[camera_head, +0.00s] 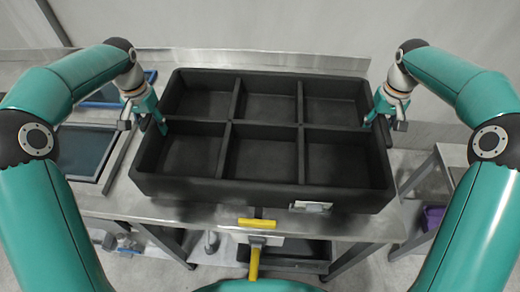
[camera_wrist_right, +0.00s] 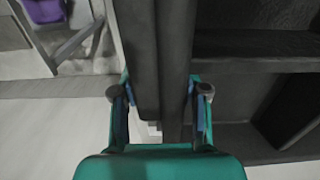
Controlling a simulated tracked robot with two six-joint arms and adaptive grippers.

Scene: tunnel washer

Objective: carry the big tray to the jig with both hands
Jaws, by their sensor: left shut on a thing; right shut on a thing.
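The big tray (camera_head: 265,187) is black, with several open, empty compartments, and looks level over the steel table. My left gripper (camera_head: 158,118) is shut on its left side wall. My right gripper (camera_head: 384,112) is shut on its right side wall. In the right wrist view, the fingers of my right gripper (camera_wrist_right: 160,100) stand on both sides of the tray wall (camera_wrist_right: 152,50). I cannot tell whether the tray rests on the table or hangs just above it. I cannot pick out the jig with certainty.
The steel table (camera_head: 340,222) shows its front edge below the tray. A dark framed panel (camera_head: 85,150) and a blue-edged tray (camera_head: 105,97) lie at the left. A yellow handle (camera_head: 258,223) is at the front. A purple bin (camera_head: 433,217) sits low at the right.

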